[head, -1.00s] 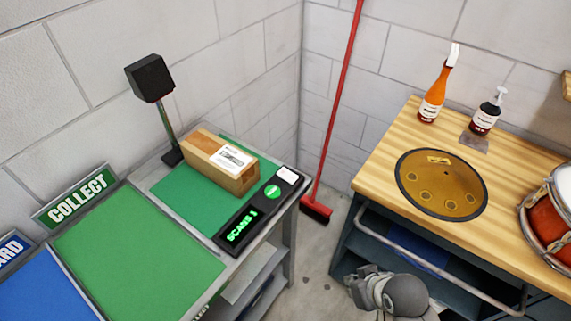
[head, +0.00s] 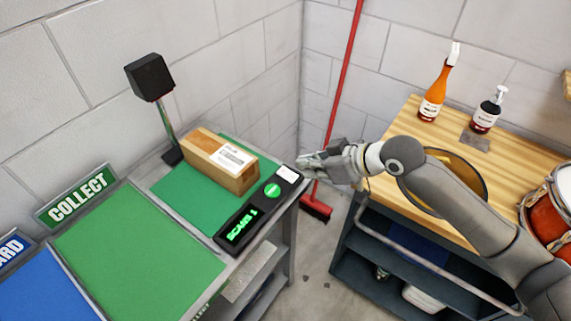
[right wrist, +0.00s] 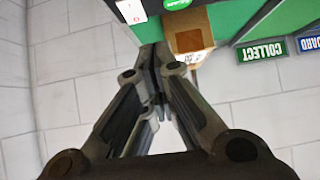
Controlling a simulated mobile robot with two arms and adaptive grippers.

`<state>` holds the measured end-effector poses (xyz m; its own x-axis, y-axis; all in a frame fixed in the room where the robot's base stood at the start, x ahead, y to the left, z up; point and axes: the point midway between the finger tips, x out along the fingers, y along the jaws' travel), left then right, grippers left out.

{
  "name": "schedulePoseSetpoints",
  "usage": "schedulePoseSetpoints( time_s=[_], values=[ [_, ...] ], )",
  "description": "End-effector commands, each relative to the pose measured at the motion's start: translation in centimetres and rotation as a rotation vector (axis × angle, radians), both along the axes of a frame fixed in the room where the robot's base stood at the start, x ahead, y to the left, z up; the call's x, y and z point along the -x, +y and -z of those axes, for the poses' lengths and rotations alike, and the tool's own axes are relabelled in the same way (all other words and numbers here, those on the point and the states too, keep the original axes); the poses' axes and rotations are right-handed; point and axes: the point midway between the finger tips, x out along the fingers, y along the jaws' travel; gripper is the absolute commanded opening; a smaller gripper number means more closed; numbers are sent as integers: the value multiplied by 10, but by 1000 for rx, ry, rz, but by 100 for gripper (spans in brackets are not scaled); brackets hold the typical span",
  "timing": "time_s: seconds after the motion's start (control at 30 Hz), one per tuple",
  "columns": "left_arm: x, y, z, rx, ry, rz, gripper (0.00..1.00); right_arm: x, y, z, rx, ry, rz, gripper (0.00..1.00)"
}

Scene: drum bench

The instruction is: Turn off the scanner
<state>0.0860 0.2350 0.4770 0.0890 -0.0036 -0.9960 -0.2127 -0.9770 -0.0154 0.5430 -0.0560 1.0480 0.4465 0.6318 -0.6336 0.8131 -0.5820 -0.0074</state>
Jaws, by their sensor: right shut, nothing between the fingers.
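The scanner has a black console (head: 250,221) on the right edge of the green bench, with lit green text reading "SCANS" and a digit, a round green button (head: 272,190) and a white switch plate (head: 289,175) at its far end. A black scanner head (head: 149,77) stands on a post behind. My right gripper (head: 302,165) is shut and empty, just beyond and beside the white plate, apart from it as far as I can tell. In the right wrist view the white plate (right wrist: 130,10) and green button (right wrist: 178,3) show at the top, past the fingertips. My left gripper is not in view.
A cardboard box (head: 222,162) with a white label lies on the green mat behind the console. A red broom (head: 337,110) leans in the corner behind my right gripper. A wooden bench (head: 395,150) with bottles and a drum (head: 548,213) stands at right.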

Motion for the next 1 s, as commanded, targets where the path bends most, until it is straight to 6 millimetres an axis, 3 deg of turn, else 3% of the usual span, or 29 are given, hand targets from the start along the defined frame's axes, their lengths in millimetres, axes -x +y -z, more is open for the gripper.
schedulePoseSetpoints(
  time_s=[0.2, 0.63, 0.77, 1.0],
  values=[
    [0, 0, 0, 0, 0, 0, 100, -21, -12, -19, -10, -17, 7, 0],
    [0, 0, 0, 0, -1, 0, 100, -24, -12, -22, -15, -19, 6, 0],
    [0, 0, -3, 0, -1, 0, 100, -28, -7, -18, -16, -16, 8, 0],
    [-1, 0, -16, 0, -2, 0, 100, -46, 19, 5, -16, -16, 8, 0]
  ],
)
